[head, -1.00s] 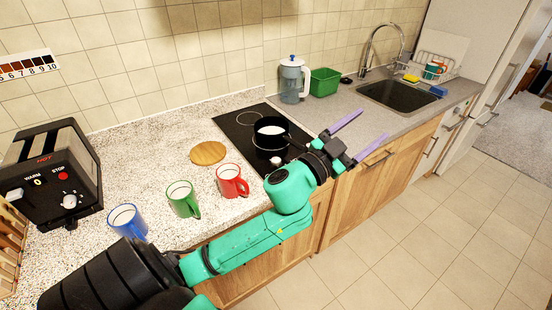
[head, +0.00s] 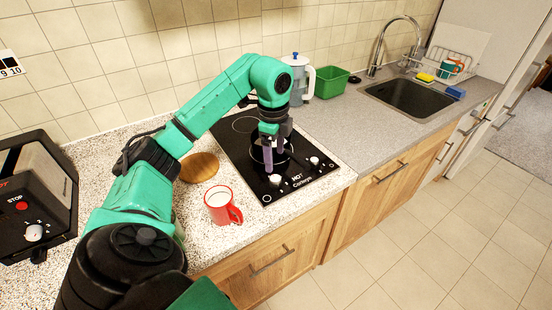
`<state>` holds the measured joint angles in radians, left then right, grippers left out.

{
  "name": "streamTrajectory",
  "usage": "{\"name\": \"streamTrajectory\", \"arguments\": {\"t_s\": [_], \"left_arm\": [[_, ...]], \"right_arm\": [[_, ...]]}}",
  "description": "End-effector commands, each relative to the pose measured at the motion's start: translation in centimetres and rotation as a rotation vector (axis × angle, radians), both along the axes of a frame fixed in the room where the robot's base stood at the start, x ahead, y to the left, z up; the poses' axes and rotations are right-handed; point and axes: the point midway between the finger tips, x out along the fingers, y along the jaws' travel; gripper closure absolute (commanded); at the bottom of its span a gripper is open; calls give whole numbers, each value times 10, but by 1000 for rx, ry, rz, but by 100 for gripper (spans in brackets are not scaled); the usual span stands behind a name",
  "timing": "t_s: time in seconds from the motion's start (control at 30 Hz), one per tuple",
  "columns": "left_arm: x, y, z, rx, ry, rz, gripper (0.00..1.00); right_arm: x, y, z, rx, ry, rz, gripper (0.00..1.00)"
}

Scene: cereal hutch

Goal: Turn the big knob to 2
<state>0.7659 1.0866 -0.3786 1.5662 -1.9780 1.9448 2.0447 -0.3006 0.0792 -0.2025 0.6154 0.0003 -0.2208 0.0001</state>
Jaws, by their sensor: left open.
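The black hob (head: 235,153) has two white knobs near its front edge. My right gripper is out of view.
A red mug (head: 220,204) stands left of the hob, near the counter edge. A round wooden board (head: 199,167) lies behind it. A pitcher (head: 298,80) and a green tub (head: 331,83) stand behind the hob. The counter before the sink (head: 408,98) is clear.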

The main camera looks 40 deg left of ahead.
Motion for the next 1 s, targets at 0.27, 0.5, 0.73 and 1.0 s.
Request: {"name": "streamTrajectory", "arguments": {"t_s": [0.27,0.5,0.73,1.0], "left_arm": [[3,2,-68,-2,4,0,22],[6,2,-93,-1,-2,-2,22],[6,2,-93,-1,-2,-2,37],[6,2,-93,-1,-3,-3,100]], "right_arm": [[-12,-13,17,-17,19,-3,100],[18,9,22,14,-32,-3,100],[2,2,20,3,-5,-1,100],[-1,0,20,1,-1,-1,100]]}}
